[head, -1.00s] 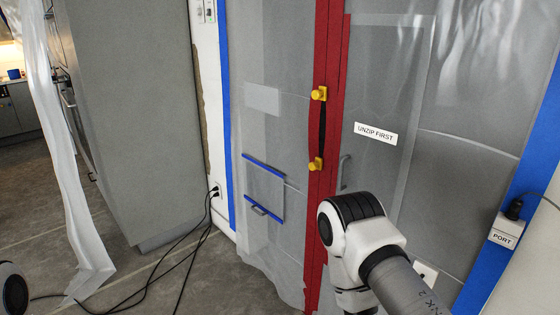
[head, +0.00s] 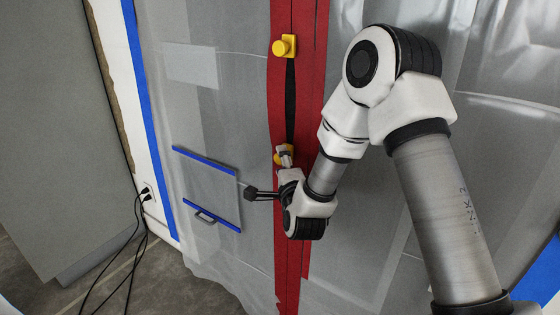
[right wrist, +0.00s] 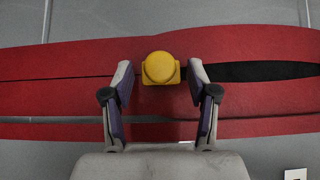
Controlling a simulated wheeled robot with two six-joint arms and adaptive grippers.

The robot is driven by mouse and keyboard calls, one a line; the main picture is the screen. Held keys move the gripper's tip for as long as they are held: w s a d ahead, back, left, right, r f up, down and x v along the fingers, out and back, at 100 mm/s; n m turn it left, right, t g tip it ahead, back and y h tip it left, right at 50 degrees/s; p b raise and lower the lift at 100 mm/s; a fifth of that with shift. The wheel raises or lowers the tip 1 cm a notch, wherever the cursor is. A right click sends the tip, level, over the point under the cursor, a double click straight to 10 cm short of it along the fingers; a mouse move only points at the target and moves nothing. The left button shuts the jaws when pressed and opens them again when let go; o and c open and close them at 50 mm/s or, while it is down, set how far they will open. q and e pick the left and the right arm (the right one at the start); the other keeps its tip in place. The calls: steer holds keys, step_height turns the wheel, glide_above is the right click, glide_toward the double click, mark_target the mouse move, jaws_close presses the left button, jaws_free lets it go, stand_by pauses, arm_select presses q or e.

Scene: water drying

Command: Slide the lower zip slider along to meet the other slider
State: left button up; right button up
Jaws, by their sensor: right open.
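The upper zip slider (head: 284,46) is a yellow block with a round knob on the red zip strip (head: 288,240). The lower zip slider (head: 278,155) is yellow too, and partly hidden behind my right gripper (head: 285,155). Between the sliders the zip is parted in a dark gap (head: 291,105). In the right wrist view the lower slider (right wrist: 161,68) sits between the two fingertips of my right gripper (right wrist: 162,75). The fingers stand apart on either side of it, with a visible space at each side. My left gripper is not in view.
The translucent plastic sheet (head: 205,110) hangs around the zip, edged with blue tape (head: 145,90). A blue-edged flap (head: 210,185) with a handle is on the sheet at left. Black cables (head: 125,235) run from a wall socket to the floor.

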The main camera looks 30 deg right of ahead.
steer(key=shift+x, duration=0.9)
steer(key=shift+w, duration=0.3)
steer(key=shift+s+r, duration=0.1)
steer(key=c, duration=0.6)
jaws_close()
step_height(320, 180, up, 17)
steer(key=p, duration=0.7)
steer(key=shift+r, duration=0.2)
